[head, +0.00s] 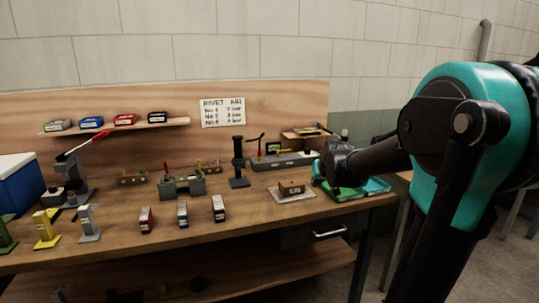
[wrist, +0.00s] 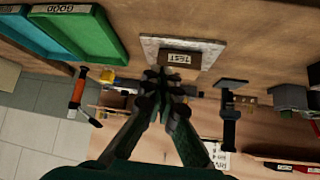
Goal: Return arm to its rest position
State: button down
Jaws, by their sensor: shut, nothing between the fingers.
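My teal and black arm reaches in from the right of the head view, over the right end of the workbench (head: 150,238). My gripper (head: 332,165) is small and dark there, close to the green tray (head: 345,193). In the wrist view my gripper (wrist: 165,78) has its fingertips together with nothing between them. Its tips appear near the block marked TEST (wrist: 180,58), which sits on a pale plate (wrist: 208,50). I cannot tell the exact gap between them. The block (head: 291,188) also shows in the head view, left of my gripper.
A teal tray (head: 376,185) adjoins the green tray. A black upright press (head: 238,163) and a grey fixture (head: 183,187) stand further left. Several small boxes and stands line the bench front. A shelf (head: 115,127) holds colored boxes.

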jog(key=s+f+g, duration=0.1)
jog(key=s+f, duration=0.5)
jog(key=s, duration=0.3)
jog(key=s+d+f+g, duration=0.1)
jog(key=s+f+g, duration=0.1)
jog(key=s+f, duration=0.4)
jog(key=s+d+f+m+g+h, duration=0.1)
jog(key=s+f, duration=0.5)
jog(key=s, duration=0.8)
jog(key=shift+s+f+g, duration=0.2)
jog(key=shift+f+g, duration=0.15)
jog(key=shift+g, duration=0.05)
